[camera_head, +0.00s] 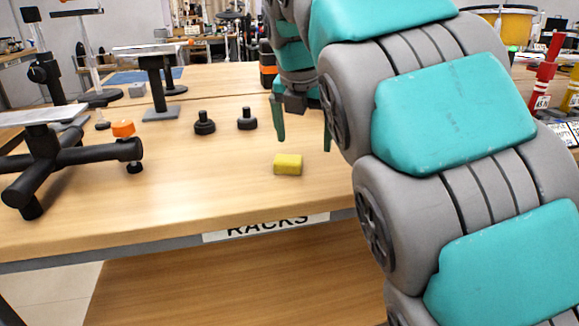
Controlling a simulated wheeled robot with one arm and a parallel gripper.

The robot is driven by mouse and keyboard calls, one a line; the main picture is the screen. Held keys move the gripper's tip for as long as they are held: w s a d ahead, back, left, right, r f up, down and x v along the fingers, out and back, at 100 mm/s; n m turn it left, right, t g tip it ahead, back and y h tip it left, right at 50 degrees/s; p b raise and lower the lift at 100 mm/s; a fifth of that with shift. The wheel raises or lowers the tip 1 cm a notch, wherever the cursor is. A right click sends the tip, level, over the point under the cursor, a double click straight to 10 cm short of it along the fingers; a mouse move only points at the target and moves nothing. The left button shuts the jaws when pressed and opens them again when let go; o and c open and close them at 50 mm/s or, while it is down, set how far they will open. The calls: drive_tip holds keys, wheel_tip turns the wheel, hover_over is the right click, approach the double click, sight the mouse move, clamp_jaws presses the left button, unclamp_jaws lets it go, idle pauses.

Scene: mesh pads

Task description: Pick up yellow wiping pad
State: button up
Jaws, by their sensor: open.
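The yellow wiping pad (288,164) is a small block lying flat on the wooden table, a little behind the front edge. My gripper (303,143) is open and points down, with one green finger left of the pad in the picture and the other to its right. The fingertips appear higher in the picture than the pad, and nothing is between them. I cannot tell their exact height over the table. My arm fills the right side of the view and hides the table there.
Two black knobs (204,123) (247,119) stand left of the pad. A black stand base (62,160) and an orange-topped piece (123,129) are at the far left. A black bracket (155,82) stands behind them. The wooden table (200,190) is bare around the pad; its front edge bears a RACKS label (266,226).

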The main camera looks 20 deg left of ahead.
sight(288, 159)
drive_tip(key=shift+w+a+f+n+p, duration=0.1)
drive_tip(key=shift+w+a+f+n, duration=0.45)
drive_tip(key=shift+f, duration=0.55)
drive_tip(key=shift+w+a+f+n+p, duration=0.1)
drive_tip(key=shift+w+a+f+n, duration=0.2)
drive_tip(key=shift+a+f, duration=0.65)
drive_tip(key=shift+w+a+f+n+p, duration=0.1)
drive_tip(key=shift+w+a+f+n, duration=0.3)
drive_tip(key=shift+f, duration=0.9)
drive_tip(key=shift+c, duration=0.2)
drive_tip(key=c, duration=1.4)
drive_tip(key=shift+o, duration=0.2)
drive_tip(key=shift+r, duration=0.1)
drive_tip(key=shift+r, duration=1.7)
drive_tip(key=s+d+b, duration=0.1)
drive_tip(key=s+d, duration=0.1)
drive_tip(key=s, duration=0.5)
drive_tip(key=s+d+r+b, duration=0.1)
drive_tip(key=s+d, duration=0.2)
drive_tip(key=s, duration=0.5)
drive_tip(key=shift+d+r, duration=0.25)
drive_tip(key=shift+d, duration=0.05)
